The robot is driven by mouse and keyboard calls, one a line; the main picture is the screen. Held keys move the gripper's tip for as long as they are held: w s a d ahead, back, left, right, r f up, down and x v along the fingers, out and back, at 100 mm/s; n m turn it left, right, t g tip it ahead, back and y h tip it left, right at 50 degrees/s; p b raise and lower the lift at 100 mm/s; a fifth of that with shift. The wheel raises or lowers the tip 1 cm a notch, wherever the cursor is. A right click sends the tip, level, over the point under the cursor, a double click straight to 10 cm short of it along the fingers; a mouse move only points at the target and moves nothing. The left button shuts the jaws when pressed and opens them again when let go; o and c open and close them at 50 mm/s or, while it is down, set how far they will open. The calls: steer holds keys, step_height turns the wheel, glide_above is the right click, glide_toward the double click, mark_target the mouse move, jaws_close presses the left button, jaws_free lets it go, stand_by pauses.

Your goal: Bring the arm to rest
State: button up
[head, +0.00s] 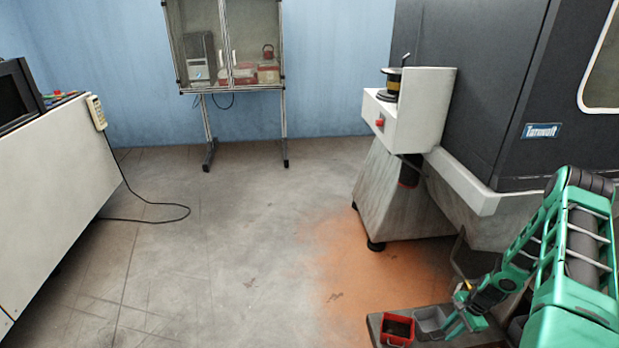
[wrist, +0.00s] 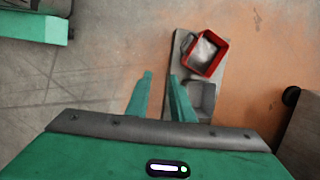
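My gripper (wrist: 160,76) shows in the wrist view with its two green fingers apart and nothing between them. In the head view my green arm comes in from the right, and my gripper (head: 460,322) is low at the right, close to a grey bin (head: 428,318). The grey bin also shows in the wrist view (wrist: 203,96), near the right finger. A red bin (head: 397,331) sits beside it; in the wrist view this bin (wrist: 222,56) has something pale inside. I cannot tell how high the fingers are above the bins.
Both bins stand on a grey slab (wrist: 185,35). A large dark machine (head: 470,85) stands at the right, with a white unit (head: 428,105) on its left side. A white console (head: 55,180) is at the left and a glass cabinet (head: 230,50) at the back. The middle floor is clear.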

steer(key=s+r+n+g+h, duration=0.1)
steer(key=s+r+n, duration=0.15)
steer(key=r, duration=1.55)
steer(key=s+r+n+h, duration=0.15)
steer(key=r+n, duration=0.25)
steer(key=r, duration=1.5)
steer(key=s+a+r+n, duration=0.1)
steer(key=s+a+r, duration=0.25)
steer(key=r, duration=0.35)
steer(key=s+a+r+n, duration=0.1)
steer(key=s+a+r, duration=0.2)
steer(key=s+r, duration=0.25)
steer(key=s+a+r+n, duration=0.1)
steer(key=s+a+r, duration=0.2)
steer(key=s, duration=0.3)
steer(key=s+a+r+n, duration=0.1)
steer(key=s+a+r, duration=0.2)
steer(key=s, duration=0.3)
steer(key=shift+s+a+r+n+t, duration=0.3)
steer(key=shift+s+a+n, duration=0.05)
steer(key=shift+a, duration=0.05)
